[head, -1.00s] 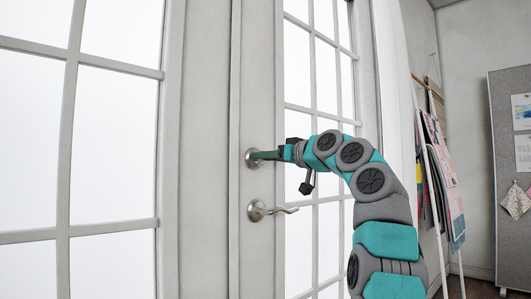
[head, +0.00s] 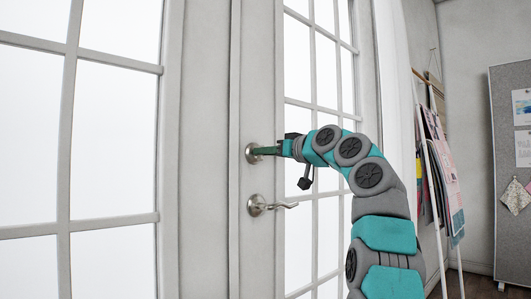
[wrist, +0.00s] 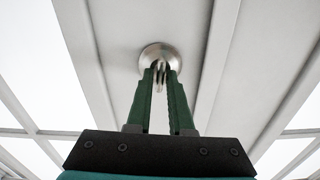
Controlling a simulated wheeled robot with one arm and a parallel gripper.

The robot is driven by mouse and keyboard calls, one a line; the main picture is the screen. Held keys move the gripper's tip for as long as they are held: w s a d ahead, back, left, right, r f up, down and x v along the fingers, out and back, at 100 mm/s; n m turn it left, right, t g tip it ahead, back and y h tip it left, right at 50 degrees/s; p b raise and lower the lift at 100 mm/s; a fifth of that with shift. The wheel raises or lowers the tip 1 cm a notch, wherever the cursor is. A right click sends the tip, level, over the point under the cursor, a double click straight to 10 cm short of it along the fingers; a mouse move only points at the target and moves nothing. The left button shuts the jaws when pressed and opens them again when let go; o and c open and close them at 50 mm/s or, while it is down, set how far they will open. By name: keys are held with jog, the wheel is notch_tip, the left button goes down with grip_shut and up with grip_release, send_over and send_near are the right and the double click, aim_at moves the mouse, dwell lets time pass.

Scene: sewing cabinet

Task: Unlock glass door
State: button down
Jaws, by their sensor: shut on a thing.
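The glass door (head: 262,100) is white-framed with several panes and stands closed in the head view. Its round metal lock (head: 252,153) sits on the door's stile, above the lever handle (head: 268,205). My gripper (head: 262,151) reaches the lock from the right in the head view. In the wrist view the lock (wrist: 161,55) is straight ahead at the top middle. The green fingers of my gripper (wrist: 160,72) are close together there, shut on the small metal thumb turn (wrist: 161,76). The fingertips partly hide the thumb turn.
A fixed glazed panel (head: 100,130) fills the left. On the right, a white rack (head: 432,160) with hanging papers and fabric stands by the wall, beside a grey pinboard (head: 508,110). The lever handle juts out just below my gripper.

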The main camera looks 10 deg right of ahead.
jog(key=shift+m+p, duration=0.3)
jog(key=shift+m, duration=0.4)
jog(key=m+p, duration=0.7)
jog(key=m, duration=0.1)
jog(key=m+p, duration=0.7)
jog(key=shift+w+d+f+m+p, duration=0.1)
jog(key=shift+d+m+p, duration=0.1)
jog(key=shift+m+p, duration=0.2)
jog(key=shift+f+m, duration=0.15)
jog(key=shift+m, duration=0.15)
jog(key=c, duration=0.9)
grip_release()
jog(key=shift+c, duration=0.2)
jog(key=v, duration=0.7)
jog(key=shift+s+d+b, duration=0.25)
jog(key=shift+s+b, duration=0.1)
jog(key=shift+b, duration=0.1)
